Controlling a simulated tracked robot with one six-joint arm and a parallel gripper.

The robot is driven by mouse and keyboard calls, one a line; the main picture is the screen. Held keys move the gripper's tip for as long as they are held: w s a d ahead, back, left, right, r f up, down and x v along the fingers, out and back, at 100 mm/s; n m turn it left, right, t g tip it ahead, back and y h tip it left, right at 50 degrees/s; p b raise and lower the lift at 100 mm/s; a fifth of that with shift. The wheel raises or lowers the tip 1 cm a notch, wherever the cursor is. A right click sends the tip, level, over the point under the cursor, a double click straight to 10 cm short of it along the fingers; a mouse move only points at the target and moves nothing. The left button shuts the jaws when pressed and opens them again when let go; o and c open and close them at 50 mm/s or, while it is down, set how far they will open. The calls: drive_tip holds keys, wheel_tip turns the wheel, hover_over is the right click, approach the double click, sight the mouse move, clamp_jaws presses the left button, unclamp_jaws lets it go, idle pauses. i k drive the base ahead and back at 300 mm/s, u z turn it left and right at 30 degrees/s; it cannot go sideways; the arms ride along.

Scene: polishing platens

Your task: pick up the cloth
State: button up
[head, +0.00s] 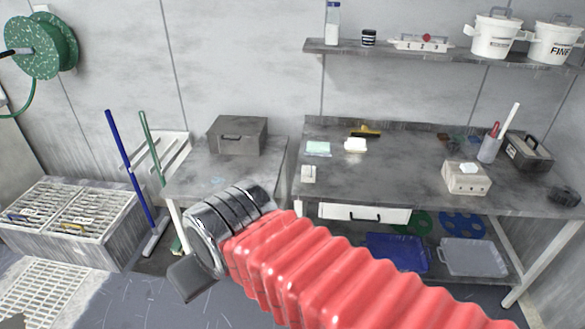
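A flat, pale green piece that looks like the cloth (317,148) lies on the left part of the grey workbench (400,175), near its back. A small white lump (355,145) lies just right of it, apart; I cannot tell whether it is cloth or a sponge. My arm, in a red bellows sleeve, crosses the lower middle of the view and ends in a chrome part with a dark block, seemingly my gripper (192,277). It is left of and in front of the bench, well away from the cloth. Its fingers cannot be made out.
A grey metal box (237,135) stands on a lower side table left of the bench. A yellow-handled tool (365,131) lies behind the white lump. A beige box (467,179), tool cup (489,148) and black toolbox (528,151) occupy the bench's right side. The bench's middle is clear.

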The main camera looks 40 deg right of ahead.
sight(308, 172)
drive_tip(key=z, duration=0.15)
drive_tip(key=i, duration=0.9)
drive_tip(key=z, duration=0.65)
drive_tip(key=i, duration=0.6)
drive_tip(key=z, duration=0.4)
